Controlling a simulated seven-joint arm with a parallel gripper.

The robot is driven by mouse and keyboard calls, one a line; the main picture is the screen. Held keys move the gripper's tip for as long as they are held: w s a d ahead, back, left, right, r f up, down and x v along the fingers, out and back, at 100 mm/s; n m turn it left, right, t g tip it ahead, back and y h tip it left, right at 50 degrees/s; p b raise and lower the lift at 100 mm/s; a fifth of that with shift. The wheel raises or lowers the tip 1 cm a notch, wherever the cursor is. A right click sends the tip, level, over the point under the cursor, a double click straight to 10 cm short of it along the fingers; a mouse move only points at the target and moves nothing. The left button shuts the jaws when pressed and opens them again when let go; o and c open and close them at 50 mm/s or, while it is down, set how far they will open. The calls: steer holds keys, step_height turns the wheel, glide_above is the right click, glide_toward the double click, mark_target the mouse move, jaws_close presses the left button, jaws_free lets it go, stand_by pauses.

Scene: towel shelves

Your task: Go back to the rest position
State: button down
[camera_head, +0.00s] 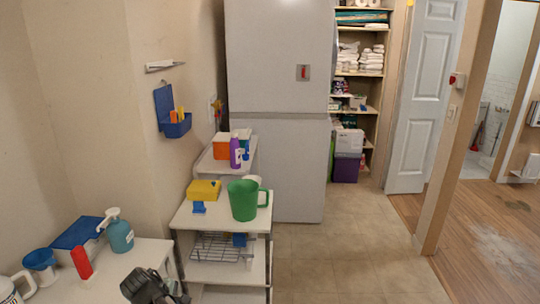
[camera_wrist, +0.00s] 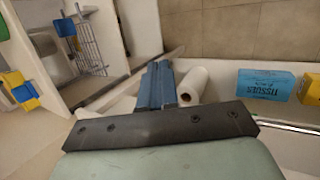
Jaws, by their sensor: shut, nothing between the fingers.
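My gripper (camera_head: 150,284) shows as a dark shape at the bottom of the head view, in front of the white counter's edge. In the wrist view the blue fingers of my gripper (camera_wrist: 158,80) are together, with nothing seen between them. A white paper roll (camera_wrist: 193,84) lies beyond and to the right of the fingertips. I cannot tell whether the fingers touch anything.
A white shelf unit (camera_head: 214,273) holds a green pitcher (camera_head: 243,200) and a yellow box (camera_head: 204,190). A teal bottle (camera_head: 119,237) and a red bottle (camera_head: 81,262) stand on the counter. A blue tissue box (camera_wrist: 266,84) lies right. Floor right is clear.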

steer(key=w+d+f+m+g, duration=0.1)
steer(key=w+d+f+m, duration=0.15)
steer(key=d, duration=0.55)
steer(key=w+d+f+m+g, duration=0.1)
steer(key=d+f+m, duration=0.25)
steer(key=d, duration=0.45)
steer(key=w+d+f+m+g, duration=0.15)
steer(key=d+f, duration=0.25)
steer(key=d, duration=0.4)
steer(key=s+d+f+m+g+y, duration=0.1)
steer(key=s+d+f+m, duration=0.2)
steer(key=d, duration=0.5)
steer(key=s+d+f+m, duration=0.15)
steer(key=d+m, duration=0.25)
steer(key=d, duration=0.4)
steer(key=s+d+f+m+g+y, duration=0.1)
steer(key=d+f+m, duration=0.25)
steer(key=d, duration=0.45)
steer(key=s+f+g, duration=0.3)
steer(key=s+f, duration=0.7)
steer(key=s, duration=0.4)
steer(key=s+f+g, duration=0.3)
steer(key=s+f, duration=0.7)
steer(key=s, duration=0.5)
steer(key=shift+s+a+f, duration=0.15)
steer(key=shift+s, duration=0.15)
